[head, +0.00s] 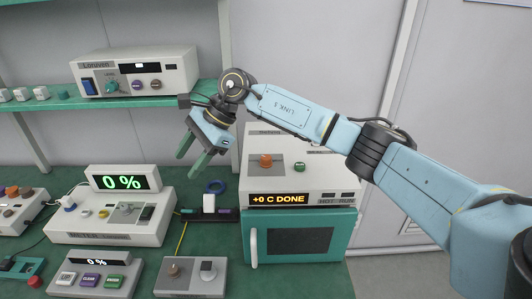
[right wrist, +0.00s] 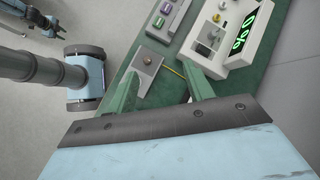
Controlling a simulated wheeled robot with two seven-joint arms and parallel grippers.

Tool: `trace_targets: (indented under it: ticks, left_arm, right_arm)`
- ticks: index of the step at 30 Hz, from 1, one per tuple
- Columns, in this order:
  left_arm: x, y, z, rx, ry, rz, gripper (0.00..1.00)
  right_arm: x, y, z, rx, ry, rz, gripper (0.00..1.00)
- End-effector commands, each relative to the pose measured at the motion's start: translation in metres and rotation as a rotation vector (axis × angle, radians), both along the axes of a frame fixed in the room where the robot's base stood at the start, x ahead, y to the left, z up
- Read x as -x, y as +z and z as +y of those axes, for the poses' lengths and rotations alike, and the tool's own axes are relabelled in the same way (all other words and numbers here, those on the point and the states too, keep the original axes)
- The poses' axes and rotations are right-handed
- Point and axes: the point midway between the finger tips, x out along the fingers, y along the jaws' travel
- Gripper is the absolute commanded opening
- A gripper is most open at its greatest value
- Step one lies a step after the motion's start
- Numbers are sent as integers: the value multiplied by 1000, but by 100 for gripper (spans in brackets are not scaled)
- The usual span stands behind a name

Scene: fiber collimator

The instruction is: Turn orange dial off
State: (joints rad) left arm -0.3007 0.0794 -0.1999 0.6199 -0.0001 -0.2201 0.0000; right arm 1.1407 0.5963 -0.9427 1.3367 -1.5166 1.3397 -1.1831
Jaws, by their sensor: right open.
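The orange dial (head: 265,160) sits on a grey plate on top of the white oven-like unit, whose amber display (head: 278,199) reads "+0 C DONE". A green knob (head: 299,167) is to its right. My right gripper (head: 193,154) is open and empty, in the air left of the dial and apart from it, its fingers pointing down and left. In the right wrist view its two fingers (right wrist: 162,92) are spread with nothing between them. The orange dial does not show there.
A teal oven door (head: 300,240) with a white handle is below the display. A meter box reading 0 % (head: 123,182), a button box (head: 95,280) and a grey two-knob box (head: 190,278) stand on the green bench. A white instrument (head: 135,72) sits on the shelf behind.

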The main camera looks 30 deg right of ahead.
Motion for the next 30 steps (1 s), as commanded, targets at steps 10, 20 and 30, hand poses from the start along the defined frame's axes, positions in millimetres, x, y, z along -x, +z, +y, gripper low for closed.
trace_targets:
  ticks: [10,20,30]
  left_arm:
    - [-1,1,0,0,0,-1,36]
    - [-1,3,0,0,-1,-1,36]
    - [-1,12,0,-1,-1,-2,36]
  right_arm:
    - [0,65,-180,635,46,85,52]
    - [7,46,-198,689,48,119,52]
    - [7,-25,-197,687,48,119,52]
